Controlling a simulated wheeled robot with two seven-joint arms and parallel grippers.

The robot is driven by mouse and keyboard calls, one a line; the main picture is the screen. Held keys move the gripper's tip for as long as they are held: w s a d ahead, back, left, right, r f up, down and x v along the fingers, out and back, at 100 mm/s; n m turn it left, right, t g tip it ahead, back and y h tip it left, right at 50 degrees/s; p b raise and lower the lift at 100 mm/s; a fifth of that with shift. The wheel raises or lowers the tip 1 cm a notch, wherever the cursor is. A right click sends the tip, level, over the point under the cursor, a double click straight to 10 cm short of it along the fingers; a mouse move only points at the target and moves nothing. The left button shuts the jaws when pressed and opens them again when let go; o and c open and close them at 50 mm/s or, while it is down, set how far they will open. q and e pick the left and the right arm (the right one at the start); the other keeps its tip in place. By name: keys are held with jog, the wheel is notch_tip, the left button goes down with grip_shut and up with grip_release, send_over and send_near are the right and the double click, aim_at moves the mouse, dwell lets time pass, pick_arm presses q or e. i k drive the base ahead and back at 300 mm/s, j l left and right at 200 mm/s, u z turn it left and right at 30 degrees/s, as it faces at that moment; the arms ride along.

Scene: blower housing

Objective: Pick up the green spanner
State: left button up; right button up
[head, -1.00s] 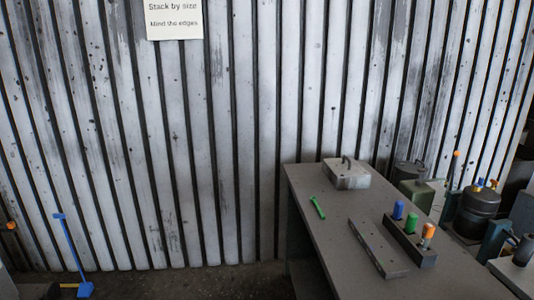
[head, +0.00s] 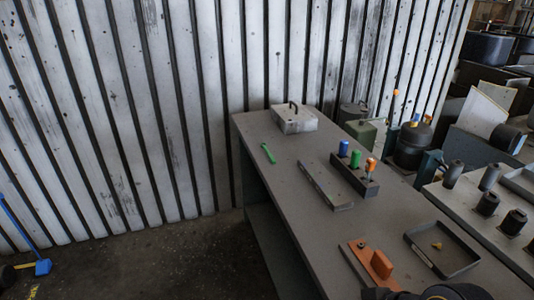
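The green spanner (head: 268,153) lies flat on the grey workbench (head: 290,228), near its left edge in the head view. It sits in front of a grey metal box with a handle and left of a long grey bar. Nothing touches it. No gripper fingers show in the head view. A dark rounded shape at the bottom edge may be part of my arm, but I cannot be sure.
The grey lidded box (head: 294,119) stands at the bench's far end. A dark holder (head: 354,178) carries blue, green and orange-topped items. The grey bar (head: 325,186), an orange block (head: 381,264) and a dark tray (head: 466,263) lie nearer.

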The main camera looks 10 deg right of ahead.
aim_at(273, 160)
jog(key=i+j, duration=0.1)
jog(key=i, duration=0.4)
jog(key=i+j+z, duration=0.2)
jog(key=i, duration=0.35)
jog(key=i+j+z, duration=0.2)
jog(key=i, duration=0.35)
jog(key=i+j+z, duration=0.2)
jog(key=i+j, duration=0.25)
jog(key=i+z, duration=0.1)
jog(key=z, duration=0.95)
